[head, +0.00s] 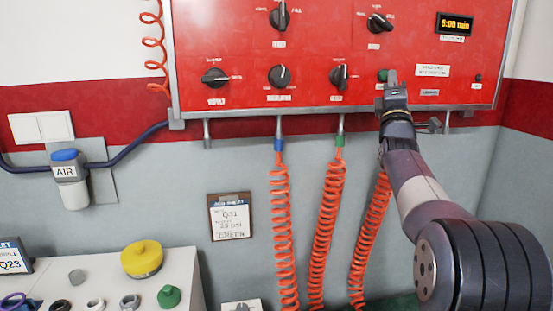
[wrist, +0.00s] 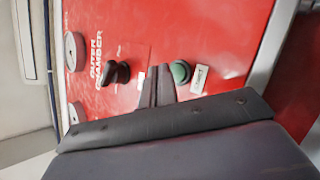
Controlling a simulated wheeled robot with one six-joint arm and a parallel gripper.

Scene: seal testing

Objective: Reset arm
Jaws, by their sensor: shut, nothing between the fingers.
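My gripper (head: 392,78) is at the lower right of the red control panel (head: 330,55), with its fingertips just right of a green button (head: 382,75). In the wrist view my gripper (wrist: 158,72) is shut and empty, its fingers pointing toward the panel. There the green button (wrist: 181,72) lies beside the fingertips, and a black knob (wrist: 117,72) is on their other side. I cannot tell whether the fingertips touch the panel. My arm hides part of the panel's lower edge.
Several black knobs, such as one at the top (head: 279,17), and a timer display (head: 454,25) reading 5:00 min are on the panel. Coiled orange hoses (head: 281,225) hang below it. A white bench (head: 110,270) with a yellow part (head: 142,260) stands at lower left.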

